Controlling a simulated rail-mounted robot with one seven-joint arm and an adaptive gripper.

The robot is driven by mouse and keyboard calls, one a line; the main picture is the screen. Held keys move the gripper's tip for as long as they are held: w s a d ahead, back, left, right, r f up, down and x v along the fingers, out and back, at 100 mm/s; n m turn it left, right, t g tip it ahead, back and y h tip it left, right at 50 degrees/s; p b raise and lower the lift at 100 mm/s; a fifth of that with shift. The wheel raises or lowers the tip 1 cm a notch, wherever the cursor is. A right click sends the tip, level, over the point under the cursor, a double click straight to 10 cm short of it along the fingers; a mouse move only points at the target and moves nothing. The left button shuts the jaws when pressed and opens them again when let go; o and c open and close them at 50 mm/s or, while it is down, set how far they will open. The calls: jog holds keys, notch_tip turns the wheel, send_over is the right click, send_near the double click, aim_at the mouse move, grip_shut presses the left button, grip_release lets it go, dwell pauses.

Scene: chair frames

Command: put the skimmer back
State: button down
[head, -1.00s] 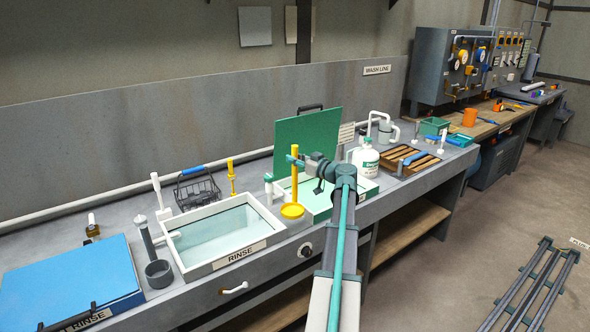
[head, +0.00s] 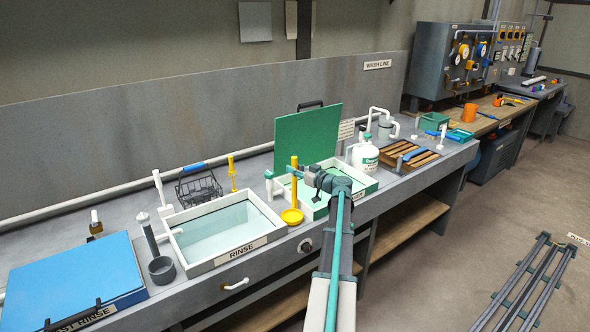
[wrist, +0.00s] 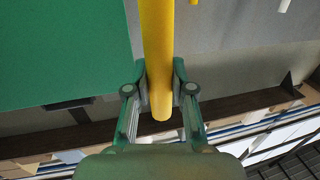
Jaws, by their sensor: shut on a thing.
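The yellow skimmer (head: 295,198) has an upright handle and a round shallow dish at its lower end. In the head view the dish (head: 291,217) shows in front of the gap between the rinse tub (head: 271,240) and the green-lidded tub (head: 365,187). I cannot tell how high it is above the bench. My gripper (head: 292,172) is shut on the upper handle. In the wrist view the handle (wrist: 157,60) runs between the two fingers (wrist: 160,92); the dish is out of that view.
A grey post with a cup (head: 161,270) stands left of the rinse tub. A wire basket (head: 200,190) and a smaller yellow tool (head: 231,172) stand behind it. The raised green lid (head: 307,140) is close behind my gripper. A white bottle (head: 365,157) stands to the right.

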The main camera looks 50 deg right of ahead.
jog(key=shift+f+b, duration=0.2)
jog(key=shift+b, duration=0.2)
jog(key=c, duration=1)
grip_release()
jog(key=shift+r, duration=0.15)
jog(key=s+a+b, duration=0.1)
jog(key=s+b, duration=0.2)
jog(key=s, duration=0.9)
jog(key=shift+r, duration=0.15)
jog(key=shift+a, duration=0.15)
